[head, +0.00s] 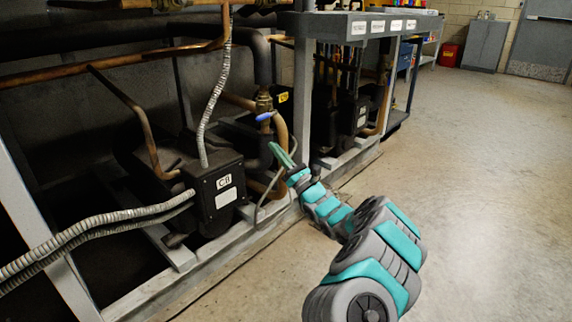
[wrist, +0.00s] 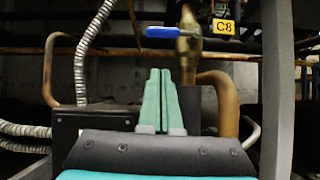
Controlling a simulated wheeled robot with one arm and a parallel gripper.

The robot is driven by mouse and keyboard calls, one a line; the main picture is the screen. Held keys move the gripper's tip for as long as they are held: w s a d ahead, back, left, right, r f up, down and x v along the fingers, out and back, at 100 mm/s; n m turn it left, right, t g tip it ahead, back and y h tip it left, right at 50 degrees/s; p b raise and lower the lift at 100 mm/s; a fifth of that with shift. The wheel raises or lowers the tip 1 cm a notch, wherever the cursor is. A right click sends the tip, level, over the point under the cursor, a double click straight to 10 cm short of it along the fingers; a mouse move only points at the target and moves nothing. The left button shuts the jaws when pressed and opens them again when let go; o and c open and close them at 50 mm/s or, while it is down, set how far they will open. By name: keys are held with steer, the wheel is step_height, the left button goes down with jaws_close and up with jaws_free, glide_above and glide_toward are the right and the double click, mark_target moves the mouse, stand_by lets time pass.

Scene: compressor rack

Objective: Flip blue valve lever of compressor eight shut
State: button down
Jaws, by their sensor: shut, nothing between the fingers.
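The blue valve lever (wrist: 163,32) sits on a brass valve (wrist: 188,42) in the wrist view. It lies level and points left, across the upright copper pipe. A yellow tag reading C8 (wrist: 224,26) hangs just right of the valve. In the head view the blue lever (head: 266,116) also shows, below the brass valve body (head: 264,101). My gripper (head: 282,154) is shut and empty, its green fingers together. In the wrist view the fingertips (wrist: 160,72) are below the lever and apart from it in the picture.
A black box labelled C8 (head: 222,190) stands left of my gripper, with ribbed grey conduits (head: 100,222) running from it. A grey rack post (head: 303,100) stands close on the right. A curved copper pipe (wrist: 228,100) rises beside the fingers. The floor (head: 460,200) at right is clear.

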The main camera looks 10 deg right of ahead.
steer(key=v, duration=0.6)
steer(key=shift+d, duration=0.2)
steer(key=shift+s, duration=0.2)
